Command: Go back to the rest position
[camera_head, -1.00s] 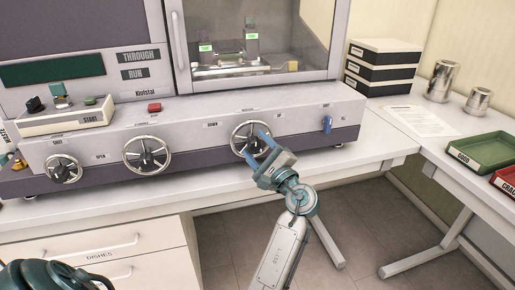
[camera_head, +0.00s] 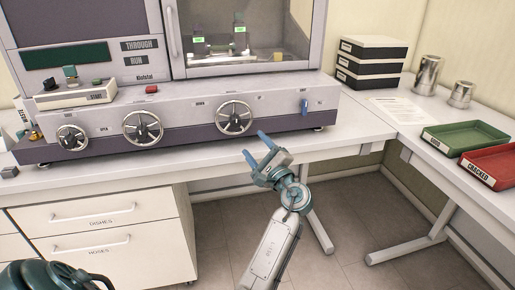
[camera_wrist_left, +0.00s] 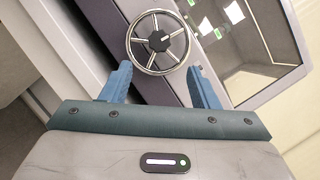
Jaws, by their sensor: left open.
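My left gripper (camera_head: 256,148) is open and empty in the head view, in front of the testing machine's right handwheel (camera_head: 234,117). Its blue fingertips are apart from the wheel, below and to the right of it. In the left wrist view, the open fingers (camera_wrist_left: 160,68) stand on either side of a gap. A spoked handwheel (camera_wrist_left: 158,42) shows beyond that gap, on the machine's panel. My right gripper is not in view.
The machine (camera_head: 190,135) stands on a white bench, above drawers (camera_head: 98,240). Black-and-white boxes (camera_head: 370,62), metal cups (camera_head: 427,75), a green tray (camera_head: 466,138) and a red tray (camera_head: 492,166) are at right. Open floor lies under the bench.

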